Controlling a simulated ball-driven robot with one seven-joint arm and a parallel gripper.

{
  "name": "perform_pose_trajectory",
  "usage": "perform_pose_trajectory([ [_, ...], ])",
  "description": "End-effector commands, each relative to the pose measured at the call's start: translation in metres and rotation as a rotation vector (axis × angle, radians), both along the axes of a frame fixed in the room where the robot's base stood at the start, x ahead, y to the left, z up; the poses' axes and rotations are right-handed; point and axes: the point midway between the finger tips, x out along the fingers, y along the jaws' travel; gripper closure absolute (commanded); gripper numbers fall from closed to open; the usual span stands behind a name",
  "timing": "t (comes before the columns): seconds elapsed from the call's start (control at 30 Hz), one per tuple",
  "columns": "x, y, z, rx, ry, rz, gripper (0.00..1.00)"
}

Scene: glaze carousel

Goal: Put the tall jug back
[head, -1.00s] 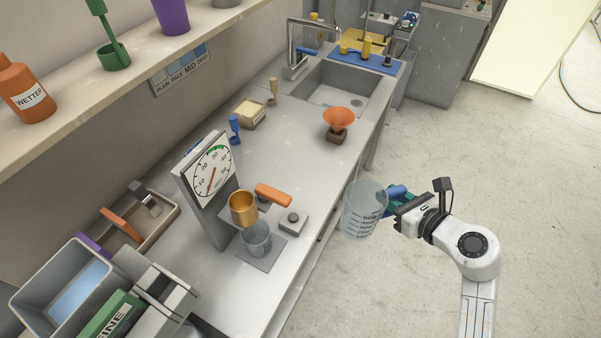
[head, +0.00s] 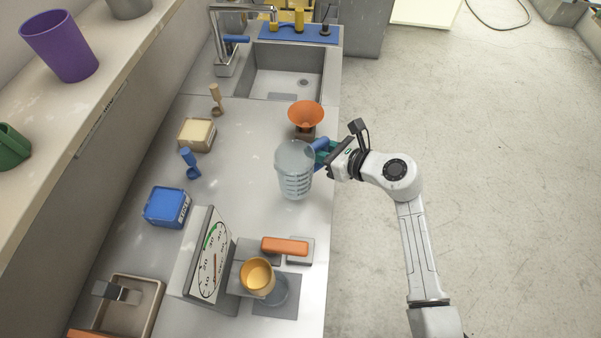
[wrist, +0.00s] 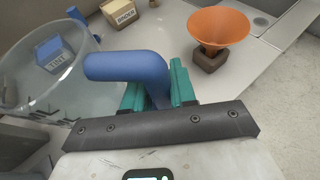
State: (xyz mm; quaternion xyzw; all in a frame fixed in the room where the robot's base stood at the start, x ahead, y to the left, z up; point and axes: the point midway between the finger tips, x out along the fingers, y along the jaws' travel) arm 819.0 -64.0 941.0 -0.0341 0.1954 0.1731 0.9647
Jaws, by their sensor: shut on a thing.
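The tall jug (head: 294,178) is a clear measuring jug with dark marks and a blue handle. My gripper (head: 324,152) is shut on its blue handle, with the jug upright on the gripper's left. In the head view the jug shows over the right edge of the counter, below the orange funnel. Whether its base touches the counter cannot be told. In the wrist view the blue handle (wrist: 128,68) lies between my teal fingers (wrist: 160,88), and the clear jug wall (wrist: 45,75) fills the left side.
The orange funnel (head: 305,113) on its brown block stands just beyond the jug. A blue tub (head: 167,206), a dial scale (head: 207,262), an amber cup (head: 257,276) and a sink (head: 286,75) are on the counter (head: 235,150). The middle counter is mostly clear.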

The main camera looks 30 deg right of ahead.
Motion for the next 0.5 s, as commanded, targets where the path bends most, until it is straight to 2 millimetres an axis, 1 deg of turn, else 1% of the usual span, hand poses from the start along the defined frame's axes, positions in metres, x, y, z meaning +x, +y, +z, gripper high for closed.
perform_pose_trajectory([
  [0.03,0.0,0.0,-0.012,0.004,0.004,-0.001,1.0],
  [0.1,0.0,0.0,-0.022,0.003,0.002,0.0,1.0],
  [0.33,0.0,0.0,-0.044,0.001,0.0,0.0,1.0],
  [0.5,0.0,0.0,-0.067,0.002,0.001,-0.001,1.0],
])
